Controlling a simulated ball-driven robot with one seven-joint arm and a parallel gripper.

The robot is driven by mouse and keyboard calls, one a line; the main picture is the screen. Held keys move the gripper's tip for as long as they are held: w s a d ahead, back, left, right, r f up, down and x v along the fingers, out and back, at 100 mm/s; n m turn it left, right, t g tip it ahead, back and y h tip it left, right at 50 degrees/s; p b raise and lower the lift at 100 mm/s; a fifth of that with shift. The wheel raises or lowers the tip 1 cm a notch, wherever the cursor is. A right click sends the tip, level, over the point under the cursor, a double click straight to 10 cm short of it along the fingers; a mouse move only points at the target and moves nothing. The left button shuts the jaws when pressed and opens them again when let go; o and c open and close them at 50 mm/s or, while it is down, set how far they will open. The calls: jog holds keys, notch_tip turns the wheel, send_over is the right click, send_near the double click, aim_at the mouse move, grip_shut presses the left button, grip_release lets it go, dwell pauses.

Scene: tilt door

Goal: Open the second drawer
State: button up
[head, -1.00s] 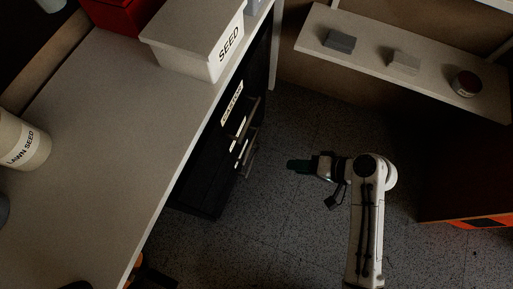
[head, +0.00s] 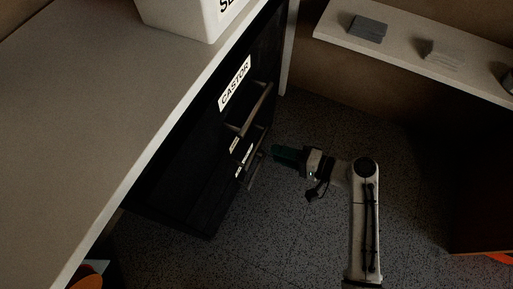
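A black drawer cabinet (head: 190,180) stands under the pale worktop. Its top drawer has a white CASTOR label (head: 235,84) and a metal bar handle (head: 250,110). Below it are more small white labels and lower handles; the second drawer's handle (head: 257,145) shows just under the top one. The drawers look closed. My gripper (head: 278,152) points left at the cabinet front, close to the lower handles in the picture. Its dark fingers are small and dim, so whether they are open is unclear. I cannot tell whether it touches a handle.
The pale worktop (head: 75,120) fills the left, with a white bin (head: 190,18) at its back edge. A wall shelf (head: 400,50) at upper right holds grey blocks (head: 368,29). Speckled floor (head: 300,240) is clear around my arm.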

aim_at(257, 146)
jog(key=b+x, duration=0.2)
jog(key=x, duration=0.6)
jog(key=shift+a+b, duration=0.1)
jog(key=shift+b, duration=0.2)
jog(key=shift+c, duration=0.4)
grip_shut()
